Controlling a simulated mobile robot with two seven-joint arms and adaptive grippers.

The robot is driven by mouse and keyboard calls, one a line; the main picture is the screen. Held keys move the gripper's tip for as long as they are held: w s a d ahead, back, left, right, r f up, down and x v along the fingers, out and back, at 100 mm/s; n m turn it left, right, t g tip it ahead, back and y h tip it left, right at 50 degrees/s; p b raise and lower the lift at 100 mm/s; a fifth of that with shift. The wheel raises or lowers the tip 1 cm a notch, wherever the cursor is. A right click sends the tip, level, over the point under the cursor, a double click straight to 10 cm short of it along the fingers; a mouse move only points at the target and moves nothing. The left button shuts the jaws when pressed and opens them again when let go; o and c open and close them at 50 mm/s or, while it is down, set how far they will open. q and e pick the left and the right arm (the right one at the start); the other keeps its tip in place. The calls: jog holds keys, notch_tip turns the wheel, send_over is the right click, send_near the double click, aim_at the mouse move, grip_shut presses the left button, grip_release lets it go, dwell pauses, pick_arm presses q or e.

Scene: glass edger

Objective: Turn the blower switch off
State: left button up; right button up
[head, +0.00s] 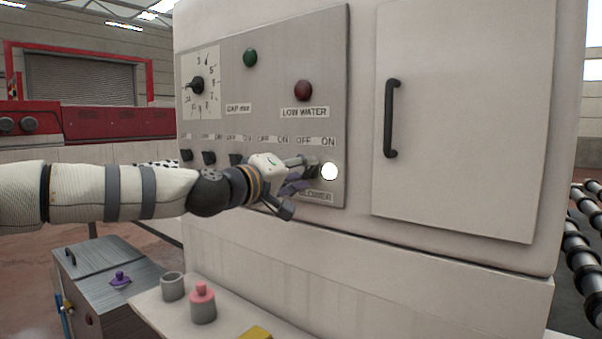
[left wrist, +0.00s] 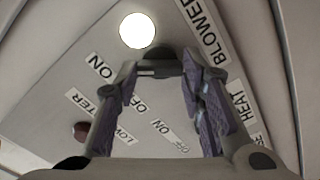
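The blower switch is a dark knob above the BLOWER label (head: 316,196), below the OFF and ON marks. My left gripper (head: 303,174) is at it and hides most of it in the head view. In the left wrist view a dark part of the switch (left wrist: 168,66) shows between the tips of my left gripper (left wrist: 160,75). The two fingers stand well apart, with a wide gap. Whether they touch the switch, and which way it points, I cannot tell. A round lamp (head: 329,172) beside the switch glows white. My right gripper is not in view.
More dark switches (head: 208,157) sit in a row to the left. A cabinet door with a black handle (head: 391,118) is at the right. Below, a ledge holds a grey cup (head: 172,286), a pink-topped pot (head: 203,304) and a yellow block (head: 255,334).

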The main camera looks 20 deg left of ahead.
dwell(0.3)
pick_arm(q)
jog(key=n, duration=0.6)
jog(key=shift+f+n, duration=0.1)
jog(key=shift+n, duration=0.3)
jog(key=n, duration=0.3)
jog(key=shift+b, duration=0.4)
jog(key=shift+n, duration=2)
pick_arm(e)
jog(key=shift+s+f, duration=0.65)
pick_arm(q)
jog(key=o, duration=1.1)
jog(key=shift+o, duration=0.2)
jog(key=shift+s, duration=0.1)
